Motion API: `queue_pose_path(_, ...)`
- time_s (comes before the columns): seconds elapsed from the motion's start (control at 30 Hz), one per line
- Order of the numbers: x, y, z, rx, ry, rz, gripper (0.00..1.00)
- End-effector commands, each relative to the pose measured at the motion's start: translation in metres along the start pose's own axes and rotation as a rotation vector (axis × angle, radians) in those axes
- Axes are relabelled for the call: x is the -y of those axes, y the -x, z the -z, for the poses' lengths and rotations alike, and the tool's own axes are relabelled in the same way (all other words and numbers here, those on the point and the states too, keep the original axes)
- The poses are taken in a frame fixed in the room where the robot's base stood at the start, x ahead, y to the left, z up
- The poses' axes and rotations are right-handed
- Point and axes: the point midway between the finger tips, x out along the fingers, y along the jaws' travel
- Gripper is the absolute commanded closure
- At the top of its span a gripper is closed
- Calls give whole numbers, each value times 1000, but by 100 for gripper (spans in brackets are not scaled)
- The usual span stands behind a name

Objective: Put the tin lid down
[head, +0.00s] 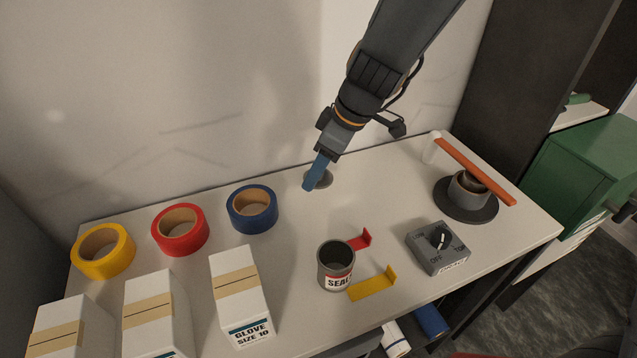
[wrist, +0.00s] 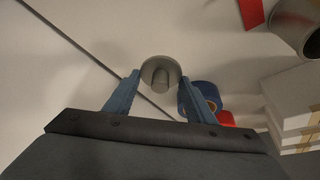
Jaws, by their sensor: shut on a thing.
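The tin lid (head: 324,180) is a small grey disc at the back of the bench, partly hidden behind my blue fingers. My gripper (head: 313,180) is shut on it. In the wrist view the lid (wrist: 161,73), with a round knob in its middle, sits between my two fingertips (wrist: 159,78). It is at or close above the bench top; I cannot tell whether it touches. An open grey tin (head: 336,266) with a red and white "SEAL" label stands upright at the front middle, apart from the lid.
Blue (head: 252,209), red (head: 180,230) and yellow (head: 103,251) tape rolls lie left, behind white glove boxes (head: 240,295). A grey switch box (head: 438,247) and a dark round base (head: 466,208) with an orange bar (head: 475,172) stand right.

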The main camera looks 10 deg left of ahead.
Motion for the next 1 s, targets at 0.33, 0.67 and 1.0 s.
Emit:
queue_pose_path(0.33,0,-38,-16,2,-1,1,71)
queue_pose_path(0.67,0,-41,-17,0,1,-1,71)
queue_pose_path(1.0,0,-43,-18,0,1,-1,31)
